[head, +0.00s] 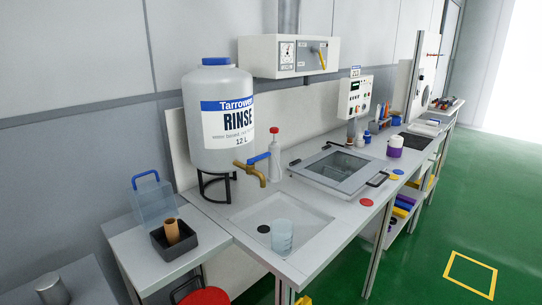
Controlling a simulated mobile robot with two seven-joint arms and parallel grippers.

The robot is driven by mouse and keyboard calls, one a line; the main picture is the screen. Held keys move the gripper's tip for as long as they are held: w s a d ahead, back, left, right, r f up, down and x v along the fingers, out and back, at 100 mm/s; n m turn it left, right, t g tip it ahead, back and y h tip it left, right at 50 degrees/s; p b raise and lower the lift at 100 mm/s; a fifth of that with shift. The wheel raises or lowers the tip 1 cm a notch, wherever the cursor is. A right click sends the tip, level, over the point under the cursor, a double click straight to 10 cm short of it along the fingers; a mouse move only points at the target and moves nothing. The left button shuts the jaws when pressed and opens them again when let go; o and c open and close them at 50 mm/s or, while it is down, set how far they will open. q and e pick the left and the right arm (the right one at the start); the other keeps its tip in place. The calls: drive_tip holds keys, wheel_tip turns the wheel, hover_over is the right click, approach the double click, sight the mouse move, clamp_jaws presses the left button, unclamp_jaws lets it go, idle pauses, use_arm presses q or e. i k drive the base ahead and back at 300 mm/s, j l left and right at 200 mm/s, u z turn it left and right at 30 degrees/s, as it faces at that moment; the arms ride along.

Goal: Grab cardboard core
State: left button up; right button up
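The cardboard core (172,231) is a small brown tube. It stands slightly tilted in a dark grey open box (187,242) on the low side table at the lower left. The lower part of the core is hidden by the box wall. Neither of my grippers shows in the head view.
A clear container with a blue handle (153,203) stands just behind the box. A large rinse jug (218,140) on a black stand is to the right. A beaker (281,238) sits in the shallow basin. A red stool seat (204,297) is below. Green floor at right is open.

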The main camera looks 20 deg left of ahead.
sight(171, 225)
drive_tip(key=u, duration=1.4)
drive_tip(key=i+l, duration=0.1)
drive_tip(key=l, duration=0.5)
drive_tip(key=i+l+u, duration=0.15)
drive_tip(key=l, duration=0.45)
drive_tip(key=k, duration=0.05)
